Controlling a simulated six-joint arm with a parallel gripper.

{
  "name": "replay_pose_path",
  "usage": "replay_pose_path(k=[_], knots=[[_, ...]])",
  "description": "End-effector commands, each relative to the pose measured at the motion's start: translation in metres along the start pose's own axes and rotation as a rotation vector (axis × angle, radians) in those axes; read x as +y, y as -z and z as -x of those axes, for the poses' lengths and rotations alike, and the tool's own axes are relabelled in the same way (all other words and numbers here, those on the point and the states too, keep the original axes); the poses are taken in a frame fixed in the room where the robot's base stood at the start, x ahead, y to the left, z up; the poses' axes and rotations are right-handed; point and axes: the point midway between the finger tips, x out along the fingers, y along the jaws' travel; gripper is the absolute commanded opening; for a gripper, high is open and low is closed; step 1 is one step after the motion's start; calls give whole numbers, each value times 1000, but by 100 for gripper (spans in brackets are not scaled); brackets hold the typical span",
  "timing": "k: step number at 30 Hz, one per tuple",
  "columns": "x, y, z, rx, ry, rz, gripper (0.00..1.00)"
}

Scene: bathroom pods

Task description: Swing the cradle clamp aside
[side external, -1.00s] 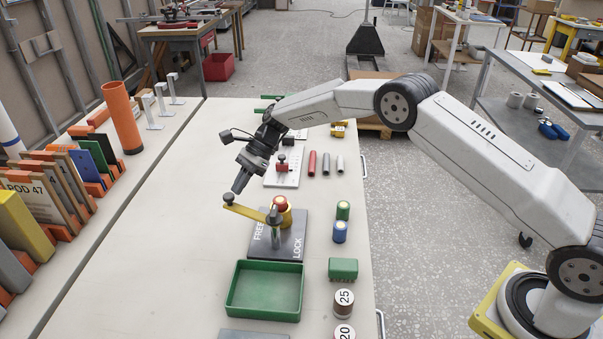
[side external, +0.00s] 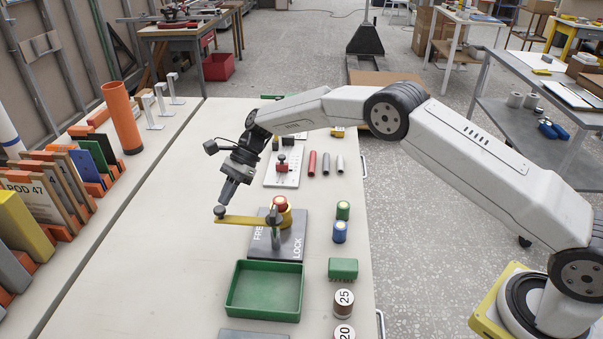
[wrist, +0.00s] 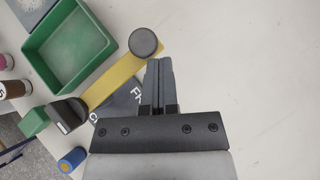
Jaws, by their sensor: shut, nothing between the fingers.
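The cradle clamp is a yellow arm (side external: 243,220) on a dark post (side external: 273,230), with a dark round knob (side external: 219,211) at its free end. It stands on a grey plate (side external: 291,240) lettered FREE and LOCK. The arm points left, past the FREE side of the plate. A red-topped yellow piece (side external: 281,206) sits behind the post. My gripper (side external: 222,201) is shut and empty, just above and behind the knob. In the wrist view my closed fingertips (wrist: 159,64) lie right beside the knob (wrist: 144,42); I cannot tell whether they touch.
A green tray (side external: 232,289) stands in front of the plate. A green-topped cylinder (side external: 343,210), a blue cylinder (side external: 340,232) and a green block (side external: 343,269) stand to the right. The bench (side external: 150,235) is clear to the left.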

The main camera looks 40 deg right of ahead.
Motion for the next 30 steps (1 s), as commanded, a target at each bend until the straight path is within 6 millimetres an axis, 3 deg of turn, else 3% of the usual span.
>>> replay_pose_path(k=[17, 30], knots=[[1, -6, -1, -10, -7, 3, 0], [0, -2, 50, -4, 0, 1, 0]])
